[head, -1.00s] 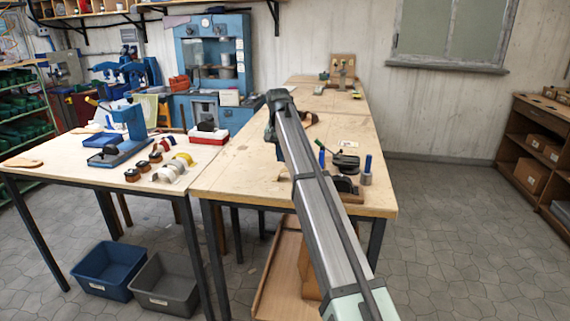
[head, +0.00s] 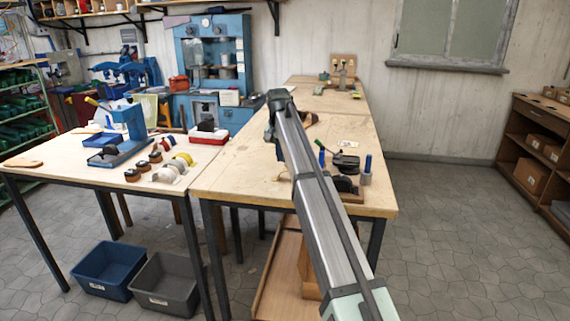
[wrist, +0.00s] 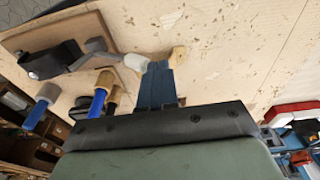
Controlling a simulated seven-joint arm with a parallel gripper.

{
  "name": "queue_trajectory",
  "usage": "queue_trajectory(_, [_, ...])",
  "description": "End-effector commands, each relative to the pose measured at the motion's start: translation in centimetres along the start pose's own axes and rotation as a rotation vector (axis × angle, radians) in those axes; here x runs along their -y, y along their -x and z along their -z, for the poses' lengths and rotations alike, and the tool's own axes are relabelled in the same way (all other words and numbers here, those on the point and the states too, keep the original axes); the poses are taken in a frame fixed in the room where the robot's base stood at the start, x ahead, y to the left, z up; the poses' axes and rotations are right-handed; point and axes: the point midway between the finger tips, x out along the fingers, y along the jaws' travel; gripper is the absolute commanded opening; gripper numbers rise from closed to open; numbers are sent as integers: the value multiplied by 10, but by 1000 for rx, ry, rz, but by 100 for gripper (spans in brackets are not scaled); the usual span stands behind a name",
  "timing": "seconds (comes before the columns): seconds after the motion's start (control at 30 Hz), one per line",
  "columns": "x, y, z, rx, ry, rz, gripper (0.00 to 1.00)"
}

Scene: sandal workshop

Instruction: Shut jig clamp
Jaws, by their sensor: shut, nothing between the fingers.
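The jig (head: 346,162) stands at the near right of the long wooden bench in the head view, with dark clamp parts and blue uprights. My arm partly covers it. In the wrist view a black block (wrist: 52,60) has a grey arm (wrist: 100,46) reaching toward a pale piece (wrist: 137,62). Blue posts (wrist: 98,103) stand below it. My gripper (wrist: 158,66) is shut and empty, its blue fingers beside the pale piece and a tan knob (wrist: 178,57); I cannot tell whether they touch. My arm hides the fingertips in the head view.
A second table (head: 70,165) on the left holds a blue press (head: 127,135), rolls and a red-and-white box (head: 208,135). Blue and grey bins (head: 108,270) sit on the floor. The bench's middle (head: 240,160) is mostly clear.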

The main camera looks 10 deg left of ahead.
Motion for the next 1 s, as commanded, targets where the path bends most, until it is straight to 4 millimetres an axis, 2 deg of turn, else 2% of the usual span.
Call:
queue_trajectory(0.47, [0,-2,0,0,0,0,0])
queue_trajectory(1.0, [0,-26,-4,0,0,0,0])
